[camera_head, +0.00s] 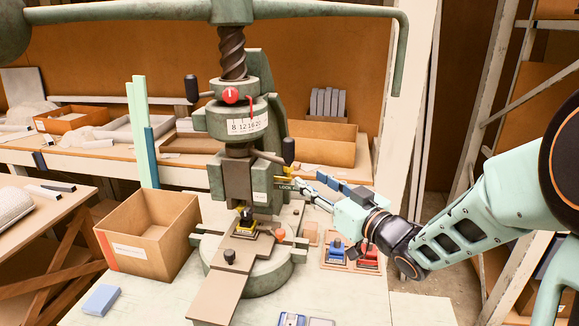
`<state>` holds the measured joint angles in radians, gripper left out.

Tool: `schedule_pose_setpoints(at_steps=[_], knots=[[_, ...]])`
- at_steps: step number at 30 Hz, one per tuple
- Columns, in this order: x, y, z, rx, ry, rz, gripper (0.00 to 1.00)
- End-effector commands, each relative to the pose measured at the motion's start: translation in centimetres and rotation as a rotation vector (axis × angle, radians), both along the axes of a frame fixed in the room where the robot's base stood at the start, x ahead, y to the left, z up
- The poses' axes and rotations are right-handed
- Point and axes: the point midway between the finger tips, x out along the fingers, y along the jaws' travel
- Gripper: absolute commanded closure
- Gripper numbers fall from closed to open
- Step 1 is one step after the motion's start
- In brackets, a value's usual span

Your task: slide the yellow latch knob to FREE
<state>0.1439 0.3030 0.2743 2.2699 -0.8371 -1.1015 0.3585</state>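The green fly press (262,184) stands in the middle of the head view. A dark label reading LOCK (285,186) shows on the right side of its frame; no FREE mark can be read. My gripper (303,188) reaches in from the right, with its fingertips close to the label's right end. I cannot tell whether they touch anything.
A yellow-and-black block (245,226) sits on the press bed under the ram. A cardboard box (150,240) stands left of the press. A tray with a blue piece (336,252) and a red piece (368,258) lies below my gripper. A black-handled lever (288,150) juts out above the label.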

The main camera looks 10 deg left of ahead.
Motion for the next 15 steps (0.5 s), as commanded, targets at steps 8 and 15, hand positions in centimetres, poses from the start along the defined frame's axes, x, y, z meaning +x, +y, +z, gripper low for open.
schedule_pose_setpoints(at_steps=[8, 15], knots=[[3.6, 4.1, 0.0, 0.001, 0.002, 0.001, 0.63], [5.7, 6.5, 0.0, -0.001, 0.001, 0.0, 0.63]])
